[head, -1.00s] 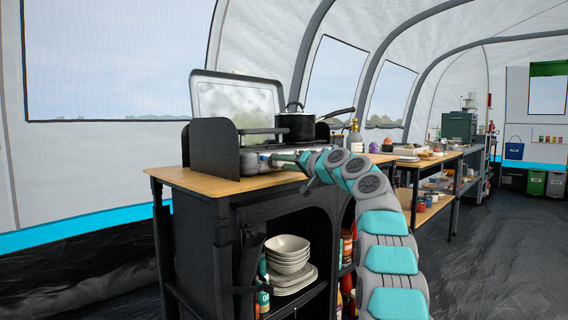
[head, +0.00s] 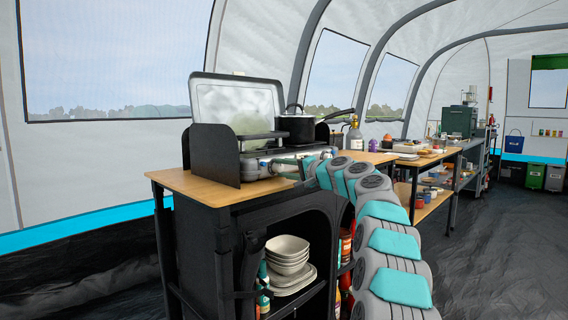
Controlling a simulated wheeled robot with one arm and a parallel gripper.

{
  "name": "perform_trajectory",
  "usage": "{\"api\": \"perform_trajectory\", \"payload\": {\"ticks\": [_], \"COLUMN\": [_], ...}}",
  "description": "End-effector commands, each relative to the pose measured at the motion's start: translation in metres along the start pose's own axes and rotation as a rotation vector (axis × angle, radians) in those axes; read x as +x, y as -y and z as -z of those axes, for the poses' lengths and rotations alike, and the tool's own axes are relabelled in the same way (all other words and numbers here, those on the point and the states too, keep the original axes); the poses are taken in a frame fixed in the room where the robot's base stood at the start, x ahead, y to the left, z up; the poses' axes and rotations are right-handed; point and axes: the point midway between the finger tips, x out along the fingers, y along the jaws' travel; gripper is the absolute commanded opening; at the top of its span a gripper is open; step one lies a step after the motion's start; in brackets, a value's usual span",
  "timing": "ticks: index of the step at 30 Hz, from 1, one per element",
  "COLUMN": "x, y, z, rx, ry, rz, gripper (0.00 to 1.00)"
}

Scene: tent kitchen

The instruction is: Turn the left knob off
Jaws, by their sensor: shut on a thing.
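The camping stove (head: 240,170) stands on the wooden top of the black cabinet, with its lid raised and dark side wind guards. Its left knob (head: 264,163) is a small bluish spot on the front face, mostly covered by my gripper. My gripper (head: 273,165) reaches in from the right along the stove front and is shut on the left knob. The fingers are small and partly hidden by my wrist, and the knob's angle cannot be made out.
A dark pot (head: 297,127) with a lid and long handle sits on the stove's right side. The wooden top (head: 210,188) is clear in front of the stove. White bowls (head: 288,250) stand on a shelf below. A gas bottle (head: 355,136) is at the right.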

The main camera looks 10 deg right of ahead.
Motion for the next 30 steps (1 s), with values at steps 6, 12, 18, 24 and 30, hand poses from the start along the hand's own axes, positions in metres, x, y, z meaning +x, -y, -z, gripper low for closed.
{"api": "perform_trajectory", "payload": {"ticks": [6,12,18,24,30], "x": [-0.0007,-0.0007,-0.0007,-0.0006,-0.0003], "y": [-0.0004,-0.0014,-0.0016,-0.0014,-0.0009], "z": [0.0017,0.0017,0.0017,0.0014,0.0008], "rx": [0.050,0.061,0.061,0.060,0.059], "ry": [0.000,0.000,0.000,0.000,0.001], "rz": [-0.001,-0.001,-0.002,-0.001,-0.001], "gripper": [0.00,0.00,0.00,0.56,0.72]}}
